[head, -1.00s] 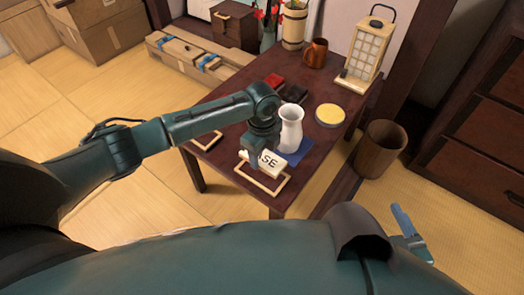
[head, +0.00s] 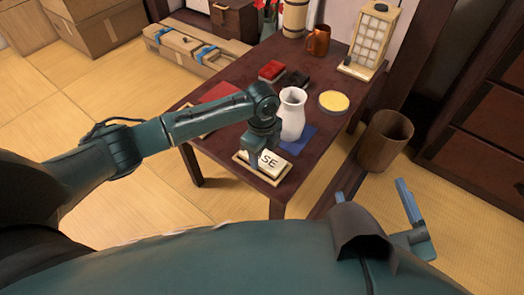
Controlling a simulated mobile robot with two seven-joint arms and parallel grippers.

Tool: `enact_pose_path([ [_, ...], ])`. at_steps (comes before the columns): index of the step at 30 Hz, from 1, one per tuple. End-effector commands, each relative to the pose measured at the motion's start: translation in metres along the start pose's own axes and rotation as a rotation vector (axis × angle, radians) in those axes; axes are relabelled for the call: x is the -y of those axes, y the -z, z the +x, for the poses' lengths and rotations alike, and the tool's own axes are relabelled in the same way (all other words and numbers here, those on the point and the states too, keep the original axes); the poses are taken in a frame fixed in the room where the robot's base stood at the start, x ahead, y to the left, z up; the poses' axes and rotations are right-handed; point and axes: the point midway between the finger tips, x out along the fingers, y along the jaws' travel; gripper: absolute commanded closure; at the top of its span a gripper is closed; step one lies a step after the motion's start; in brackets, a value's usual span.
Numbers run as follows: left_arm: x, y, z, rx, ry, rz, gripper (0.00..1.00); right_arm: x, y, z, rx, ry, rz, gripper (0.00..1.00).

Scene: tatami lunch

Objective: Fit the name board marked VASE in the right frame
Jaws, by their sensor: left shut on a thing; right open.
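The cream name board (head: 272,162) lies low over the right light-wood frame (head: 273,182) at the table's front edge. Its letters "SE" show; the rest is hidden by my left gripper (head: 257,158), which is shut on it. The board lines up with the frame, whose rim shows as a thin border. I cannot tell if the board is fully seated. The white vase (head: 292,112) stands upright just behind, on a blue cloth (head: 303,137). My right gripper (head: 413,220) is open and empty, off the table at the right.
My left arm partly covers a red cloth (head: 221,92) and another frame at the table's left. A yellow-topped round item (head: 333,102), red box (head: 272,71), dark box (head: 295,80), copper mug (head: 318,41) and lantern (head: 370,40) stand further back. A wooden bin (head: 384,142) is on the floor.

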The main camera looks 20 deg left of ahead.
Motion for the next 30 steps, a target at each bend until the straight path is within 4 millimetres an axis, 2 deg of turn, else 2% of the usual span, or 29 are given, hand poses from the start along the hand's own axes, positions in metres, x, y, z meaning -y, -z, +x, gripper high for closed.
enact_pose_path([
  [30, -0.0001, -0.0025, 0.0010, 0.000, 0.000, 0.000, 0.71, -0.0019, 0.0080, 0.0012, 0.002, 0.000, 0.000, 0.18],
])
